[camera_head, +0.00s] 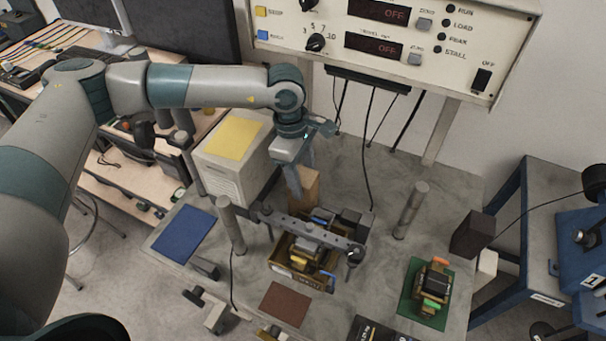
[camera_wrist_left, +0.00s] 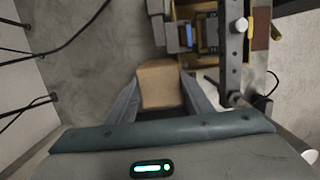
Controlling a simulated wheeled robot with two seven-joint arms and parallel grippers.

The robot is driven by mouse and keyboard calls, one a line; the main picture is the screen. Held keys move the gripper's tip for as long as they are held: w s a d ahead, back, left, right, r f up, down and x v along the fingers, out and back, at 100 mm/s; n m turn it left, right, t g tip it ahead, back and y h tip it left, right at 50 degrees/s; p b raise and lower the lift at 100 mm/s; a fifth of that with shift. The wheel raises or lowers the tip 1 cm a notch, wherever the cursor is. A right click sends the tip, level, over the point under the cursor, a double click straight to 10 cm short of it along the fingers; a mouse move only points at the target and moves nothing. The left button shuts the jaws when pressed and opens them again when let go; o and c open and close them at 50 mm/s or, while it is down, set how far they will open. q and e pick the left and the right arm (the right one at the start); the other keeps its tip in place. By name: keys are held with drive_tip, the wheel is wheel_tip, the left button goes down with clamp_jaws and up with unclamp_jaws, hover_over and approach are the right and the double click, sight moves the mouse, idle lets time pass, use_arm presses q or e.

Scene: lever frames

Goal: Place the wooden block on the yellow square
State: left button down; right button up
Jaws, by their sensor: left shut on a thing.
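The wooden block (camera_head: 305,188) is a tan block behind the lever frame, in the middle of the head view. My left gripper (camera_head: 297,182) comes down on it from above and is shut on it. In the left wrist view the block (camera_wrist_left: 160,85) sits between the two fingers of the gripper (camera_wrist_left: 158,95). Whether the block touches the table cannot be told. The yellow square (camera_head: 233,138) lies on top of a pale box, to the left of the gripper. My right gripper is not in view.
The pale box (camera_head: 222,176) stands at the table's back left. A metal lever bar (camera_head: 310,233) on posts crosses above a cardboard box of parts (camera_head: 290,270) near the block. A blue square (camera_head: 184,232), brown square (camera_head: 285,303) and green square (camera_head: 408,306) lie around. A control panel hangs above.

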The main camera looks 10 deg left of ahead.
use_arm(q)
drive_tip(key=shift+f, duration=0.15)
drive_tip(key=c, duration=0.9)
unclamp_jaws()
drive_tip(key=shift+r, duration=0.25)
drive_tip(key=r+b, duration=0.1)
drive_tip(key=r, duration=0.2)
drive_tip(key=a+r+b, duration=0.1)
drive_tip(key=r+b, duration=0.1)
drive_tip(key=r, duration=0.2)
drive_tip(key=r+b, duration=0.2)
drive_tip(key=r, duration=0.1)
drive_tip(key=shift+w+a+r, duration=0.15)
drive_tip(key=shift+a+r, duration=0.05)
drive_tip(key=shift+a, duration=0.1)
drive_tip(key=shift+a+r, duration=0.1)
drive_tip(key=shift+r, duration=0.55)
